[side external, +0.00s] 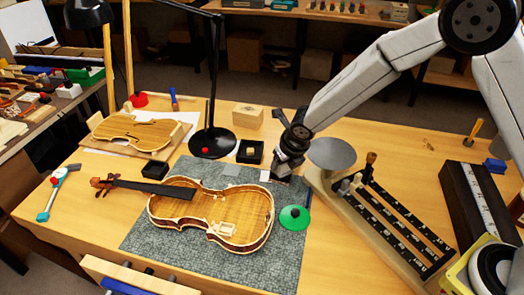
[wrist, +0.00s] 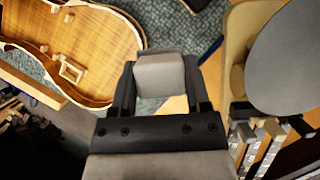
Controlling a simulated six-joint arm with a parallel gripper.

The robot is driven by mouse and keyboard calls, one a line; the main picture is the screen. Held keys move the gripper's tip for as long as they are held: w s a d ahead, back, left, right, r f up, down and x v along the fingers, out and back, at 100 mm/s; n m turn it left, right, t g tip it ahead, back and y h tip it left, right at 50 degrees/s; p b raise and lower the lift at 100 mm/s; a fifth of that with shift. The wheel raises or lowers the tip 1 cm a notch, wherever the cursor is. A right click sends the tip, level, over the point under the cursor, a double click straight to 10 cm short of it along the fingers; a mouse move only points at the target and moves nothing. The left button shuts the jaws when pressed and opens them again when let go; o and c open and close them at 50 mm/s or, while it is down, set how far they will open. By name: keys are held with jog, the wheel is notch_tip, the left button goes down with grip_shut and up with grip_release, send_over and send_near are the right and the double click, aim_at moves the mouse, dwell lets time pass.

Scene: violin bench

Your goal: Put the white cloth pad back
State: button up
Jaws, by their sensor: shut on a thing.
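The white cloth pad (wrist: 160,75) is a pale, thick block between the two fingers of my gripper (wrist: 161,88) in the wrist view. My gripper is shut on it. In the side view my gripper (side external: 284,172) is low over the right back edge of the grey-green mat (side external: 150,238); a small white patch (side external: 265,176) shows just left of its fingers, and I cannot tell whether it is the pad. The open violin body (side external: 245,218) lies on the mat in front and to the left of the gripper. A pale grey square (side external: 231,170) lies flat on the mat behind the violin.
A green round lid-like thing (side external: 294,217) lies on the mat's right side. A grey disc (side external: 332,153) and a board with black slots (side external: 400,228) stand to the right. A black lamp base (side external: 212,142), a small black tray (side external: 250,152) and a wooden block (side external: 248,116) stand behind.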

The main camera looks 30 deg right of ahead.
jog(key=shift+d+r, duration=0.1)
jog(key=shift+d, duration=0.15)
jog(key=shift+w+a+f, duration=0.1)
jog(key=shift+w+f, duration=0.2)
jog(key=shift+w, duration=0.25)
jog(key=w+f, duration=0.2)
jog(key=w, duration=0.1)
jog(key=w+a+f, duration=0.1)
jog(key=w+f, duration=0.2)
jog(key=w, duration=0.1)
jog(key=w+a+f, duration=0.1)
jog(key=w+f, duration=0.1)
jog(key=w, duration=0.2)
jog(key=shift+f, duration=0.4)
jog(key=shift+w+a+f, duration=0.15)
jog(key=shift+w+f, duration=0.45)
